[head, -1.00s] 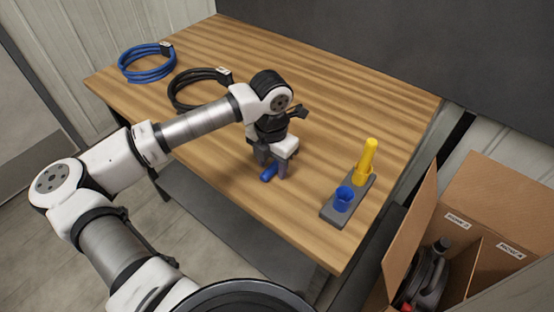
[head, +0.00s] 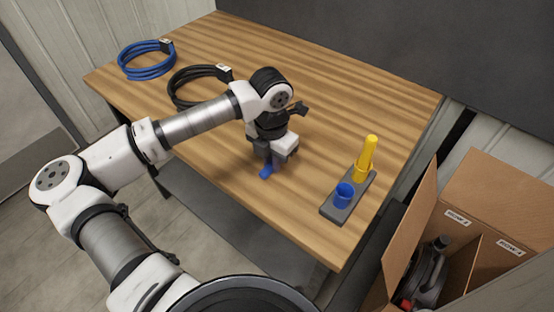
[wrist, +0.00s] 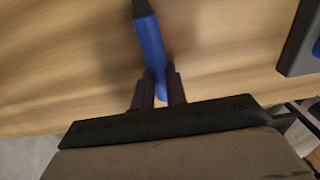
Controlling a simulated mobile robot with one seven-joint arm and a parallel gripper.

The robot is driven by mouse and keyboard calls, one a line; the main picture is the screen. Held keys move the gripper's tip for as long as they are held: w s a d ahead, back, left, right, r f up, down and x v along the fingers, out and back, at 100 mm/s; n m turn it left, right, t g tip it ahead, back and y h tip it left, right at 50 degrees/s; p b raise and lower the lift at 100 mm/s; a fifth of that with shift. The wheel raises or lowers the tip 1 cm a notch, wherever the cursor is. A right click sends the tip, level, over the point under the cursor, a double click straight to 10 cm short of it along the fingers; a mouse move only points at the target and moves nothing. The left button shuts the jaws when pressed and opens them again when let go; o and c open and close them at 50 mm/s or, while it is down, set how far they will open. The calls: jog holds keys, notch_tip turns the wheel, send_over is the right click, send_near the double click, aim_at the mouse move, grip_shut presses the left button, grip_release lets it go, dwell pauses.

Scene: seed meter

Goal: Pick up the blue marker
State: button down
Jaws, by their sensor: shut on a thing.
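The blue marker (wrist: 151,45) lies between the two fingers of my gripper (wrist: 158,92) in the wrist view, with its dark end at the top of the picture. In the head view my gripper (head: 270,164) is low at the wooden table, shut on the marker (head: 266,172). Only a small blue part of the marker shows there; the fingers hide the rest. I cannot tell whether the marker touches the table.
A grey holder (head: 336,213) with a blue cup (head: 344,194) and an upright yellow marker (head: 367,156) stands right of my gripper. A blue cable coil (head: 146,62) and a black coil (head: 180,92) lie at the back left. A cardboard box (head: 487,190) stands right of the table.

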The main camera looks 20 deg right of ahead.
notch_tip(320, 180, up, 10)
jog(key=b, duration=0.2)
dwell(0.4)
dwell(0.6)
